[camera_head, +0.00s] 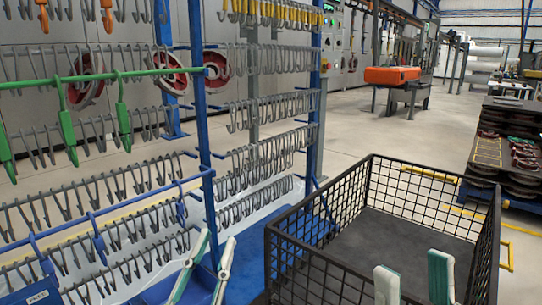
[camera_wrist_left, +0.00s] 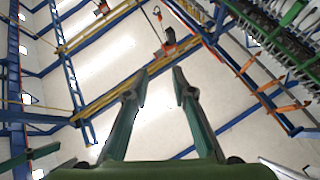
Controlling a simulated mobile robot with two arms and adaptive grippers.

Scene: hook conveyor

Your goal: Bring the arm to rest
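My left gripper (camera_head: 216,244) is low in the head view, in front of the hook rack. Its two pale and green fingers stand apart. In the left wrist view the left gripper (camera_wrist_left: 159,78) points up toward the ceiling, its fingers open with nothing between them. My right gripper (camera_head: 412,266) shows at the bottom edge of the head view, in front of or over the black wire basket (camera_head: 283,235). Its fingertips are apart and no object shows between them. The rest of both arms is mostly hidden.
A blue-framed rack (camera_head: 203,130) with rows of grey hooks (camera_head: 262,150) fills the left, close to my left gripper. Green bars (camera_head: 66,130) and red wheels (camera_head: 170,75) hang there. Dark stacked parts (camera_head: 495,150) stand at right. Open floor (camera_head: 390,135) lies beyond the basket.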

